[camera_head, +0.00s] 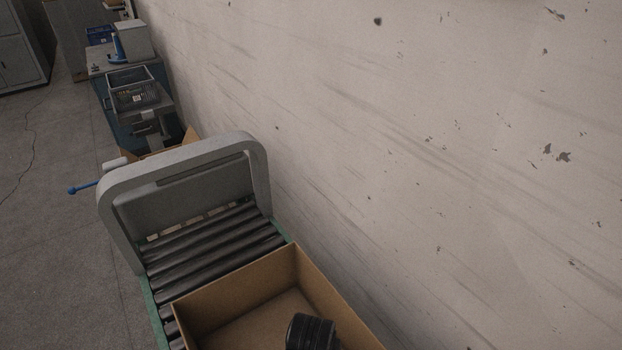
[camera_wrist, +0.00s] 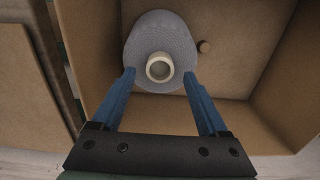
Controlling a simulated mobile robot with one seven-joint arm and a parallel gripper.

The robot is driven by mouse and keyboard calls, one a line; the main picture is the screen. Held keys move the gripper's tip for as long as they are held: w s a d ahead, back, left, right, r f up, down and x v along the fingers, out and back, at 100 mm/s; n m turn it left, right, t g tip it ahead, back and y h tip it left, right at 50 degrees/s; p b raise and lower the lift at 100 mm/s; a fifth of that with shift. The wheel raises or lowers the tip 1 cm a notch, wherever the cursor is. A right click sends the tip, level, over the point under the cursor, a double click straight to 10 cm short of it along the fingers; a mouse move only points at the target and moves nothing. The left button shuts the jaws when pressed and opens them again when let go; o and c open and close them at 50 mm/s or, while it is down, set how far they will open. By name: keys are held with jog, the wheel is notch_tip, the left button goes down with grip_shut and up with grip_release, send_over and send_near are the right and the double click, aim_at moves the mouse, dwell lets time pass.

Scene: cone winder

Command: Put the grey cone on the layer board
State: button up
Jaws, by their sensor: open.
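In the wrist view the grey cone (camera_wrist: 158,32) sits in a cardboard box, with its cream, hollow core end (camera_wrist: 159,68) facing the camera. My gripper (camera_wrist: 159,75) is open. Its two blue fingers point at the cone, with their tips on either side of the core end. I cannot tell whether they touch it. A flat brown panel (camera_wrist: 28,105) lies left of the box; I cannot tell whether it is the layer board. The cone does not show in the head view.
The cardboard box (camera_head: 235,275) stands on a roller conveyor (camera_head: 205,245) with a grey arch (camera_head: 185,170) over it. A pale wall (camera_head: 430,150) runs close along the right. Open floor (camera_head: 50,230) lies left.

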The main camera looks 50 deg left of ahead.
notch_tip(320, 180, up, 10)
jog(key=p, duration=0.1)
jog(key=shift+f, duration=0.2)
jog(key=w+d+r+t+y, duration=0.3)
jog(key=w+r+t, duration=0.6)
jog(key=w+r, duration=0.95)
jog(key=w+d+r+t+y, duration=0.1)
jog(key=w+d+r+t, duration=0.15)
jog(key=r, duration=0.55)
jog(key=w+d+r+t, duration=0.2)
jog(key=r+t, duration=0.1)
jog(key=r, duration=0.4)
jog(key=s+d+r+t+h, duration=0.1)
jog(key=d+r+t, duration=0.25)
jog(key=r, duration=0.45)
jog(key=s+d+r+t, duration=0.2)
jog(key=d+r+t, duration=0.15)
jog(key=r, duration=0.35)
jog(key=s+d+r+t+h, duration=0.1)
jog(key=s+d+r+t, duration=0.2)
jog(key=s+r, duration=0.2)
jog(key=s+d+r+n+t+h, duration=0.1)
jog(key=s+d+r+t+h, duration=0.1)
jog(key=r, duration=0.7)
jog(key=s+d+t, duration=0.1)
jog(key=s+d, duration=0.1)
jog(key=s, duration=0.1)
jog(key=shift+s+r, duration=0.15)
